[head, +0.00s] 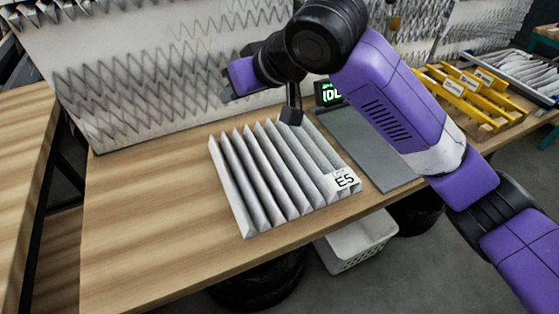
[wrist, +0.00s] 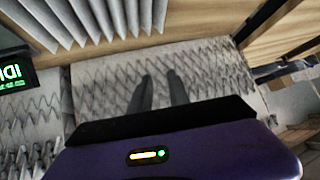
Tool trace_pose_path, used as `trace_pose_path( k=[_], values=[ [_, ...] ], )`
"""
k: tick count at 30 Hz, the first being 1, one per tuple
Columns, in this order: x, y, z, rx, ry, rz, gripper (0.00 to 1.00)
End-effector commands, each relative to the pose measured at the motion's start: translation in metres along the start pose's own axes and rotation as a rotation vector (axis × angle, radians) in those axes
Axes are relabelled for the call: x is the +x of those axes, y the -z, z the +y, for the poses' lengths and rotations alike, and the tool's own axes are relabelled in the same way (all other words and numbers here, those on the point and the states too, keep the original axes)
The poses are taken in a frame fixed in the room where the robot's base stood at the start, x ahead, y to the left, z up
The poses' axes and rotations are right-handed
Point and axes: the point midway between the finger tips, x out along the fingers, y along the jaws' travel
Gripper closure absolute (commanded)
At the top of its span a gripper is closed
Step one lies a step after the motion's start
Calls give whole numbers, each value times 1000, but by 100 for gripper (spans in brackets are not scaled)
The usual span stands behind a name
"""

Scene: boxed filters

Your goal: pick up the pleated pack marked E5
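The pleated pack marked E5 (head: 268,178) is a whitish-grey block of long parallel ridges. It lies flat on the wooden table in the head view, with its E5 label (head: 345,181) at the front right corner. Part of it shows at the top left in the wrist view (wrist: 85,18). My gripper (head: 290,118) points down at the pack's back edge in the head view. Whether it touches the pack I cannot tell. In the wrist view its two dark fingers (wrist: 160,90) stand a little apart with nothing visible between them.
A tall zigzag-patterned panel (head: 150,75) stands behind the table (head: 145,215). A lit green display (head: 328,93) and a grey plate (head: 368,150) are right of the pack. Yellow-framed pieces (head: 470,95) lie farther right. A white basket (head: 357,243) is below. The table's left is clear.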

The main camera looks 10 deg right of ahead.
Motion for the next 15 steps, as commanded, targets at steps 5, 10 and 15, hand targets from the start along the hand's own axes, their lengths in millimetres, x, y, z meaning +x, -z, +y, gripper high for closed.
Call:
trace_pose_path(
  k=[5, 10, 15],
  values=[
    [-5, -55, 30, 48, -134, -298, 78],
    [-17, -100, 43, 127, -200, -490, 78],
    [-25, -116, 50, 164, -246, -555, 78]
  ],
)
